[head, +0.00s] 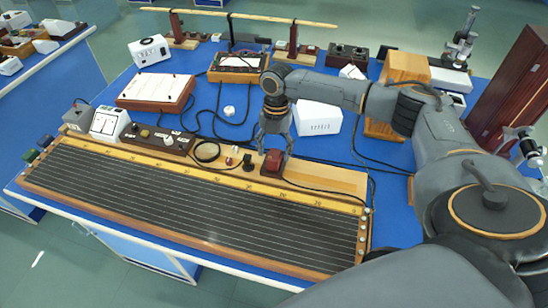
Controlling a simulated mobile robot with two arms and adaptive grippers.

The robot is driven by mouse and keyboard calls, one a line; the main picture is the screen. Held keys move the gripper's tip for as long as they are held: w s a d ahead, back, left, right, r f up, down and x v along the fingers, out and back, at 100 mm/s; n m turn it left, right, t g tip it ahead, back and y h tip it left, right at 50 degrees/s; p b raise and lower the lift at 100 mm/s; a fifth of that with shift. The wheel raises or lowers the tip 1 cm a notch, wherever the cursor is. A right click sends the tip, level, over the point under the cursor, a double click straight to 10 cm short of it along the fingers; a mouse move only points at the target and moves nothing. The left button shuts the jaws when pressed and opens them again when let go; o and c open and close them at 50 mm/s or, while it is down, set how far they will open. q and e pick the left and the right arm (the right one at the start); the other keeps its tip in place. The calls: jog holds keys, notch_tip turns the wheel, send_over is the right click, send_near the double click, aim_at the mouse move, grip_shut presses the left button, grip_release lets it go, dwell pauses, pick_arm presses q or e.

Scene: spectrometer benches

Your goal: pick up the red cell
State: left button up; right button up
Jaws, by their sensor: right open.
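A small dark red block, which looks like the red cell (272,161), stands at the back edge of the long wooden wire board, right of its middle. My right gripper (274,146) points down over it with its fingers spread. The fingers reach down on either side of the red block. I cannot tell whether they touch it. The right finger hides part of the block's right side. My left gripper is not in view.
The wire board (190,195) fills the bench front. A black knob (248,162), a coiled cable and a dark switch box (160,140) stand to the left. A white box (317,118) stands behind right. Loose cables cross the blue top.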

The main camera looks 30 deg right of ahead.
jog(key=shift+a+f, duration=0.1)
jog(key=shift+f, duration=1.15)
jog(key=shift+s, duration=0.1)
grip_shut()
jog(key=shift+r, duration=0.15)
